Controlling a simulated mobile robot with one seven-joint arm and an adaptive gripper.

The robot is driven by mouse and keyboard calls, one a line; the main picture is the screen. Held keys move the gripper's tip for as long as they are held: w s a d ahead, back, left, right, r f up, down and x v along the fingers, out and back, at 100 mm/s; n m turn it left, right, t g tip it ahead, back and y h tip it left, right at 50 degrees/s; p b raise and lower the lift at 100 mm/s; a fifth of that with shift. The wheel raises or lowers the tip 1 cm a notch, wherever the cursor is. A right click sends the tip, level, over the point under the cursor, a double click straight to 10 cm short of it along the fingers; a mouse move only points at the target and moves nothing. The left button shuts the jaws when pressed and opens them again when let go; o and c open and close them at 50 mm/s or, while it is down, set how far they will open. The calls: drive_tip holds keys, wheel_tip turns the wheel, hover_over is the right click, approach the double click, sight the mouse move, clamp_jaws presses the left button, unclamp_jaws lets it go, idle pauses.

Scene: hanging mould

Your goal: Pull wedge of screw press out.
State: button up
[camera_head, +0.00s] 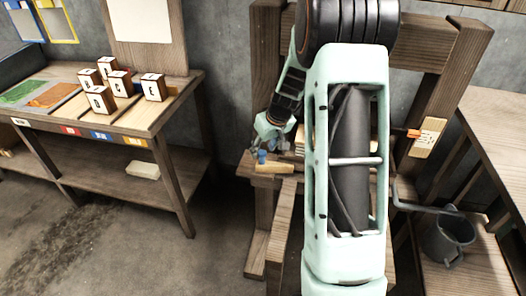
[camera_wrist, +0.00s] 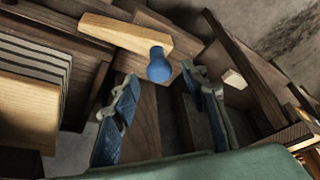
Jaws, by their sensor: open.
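The wedge (camera_head: 274,166) is a pale wooden piece with a blue knob (camera_head: 262,156), at the left side of the wooden screw press (camera_head: 265,215). In the wrist view the tapered wedge (camera_wrist: 118,33) lies across the upper left, with its blue knob (camera_wrist: 159,66) at the near edge. My gripper (camera_wrist: 162,82) is open and empty, its two blue-padded fingers pointing toward the wedge. The knob shows between and just beyond the fingertips, apparently untouched. In the head view my gripper (camera_head: 262,140) is close above the knob; my arm hides the press's middle.
A stack of pale boards (camera_wrist: 30,60) is left of my fingers, and dark press timbers surround them. A table with lettered blocks (camera_head: 118,82) stands left. A metal bucket (camera_head: 448,238) stands on a low wooden surface at right. Open floor lies between table and press.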

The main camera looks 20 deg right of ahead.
drive_tip(key=shift+w+f, duration=0.25)
drive_tip(key=shift+f, duration=0.4)
drive_tip(key=shift+c, duration=0.6)
clamp_jaws()
drive_tip(key=shift+a, duration=0.1)
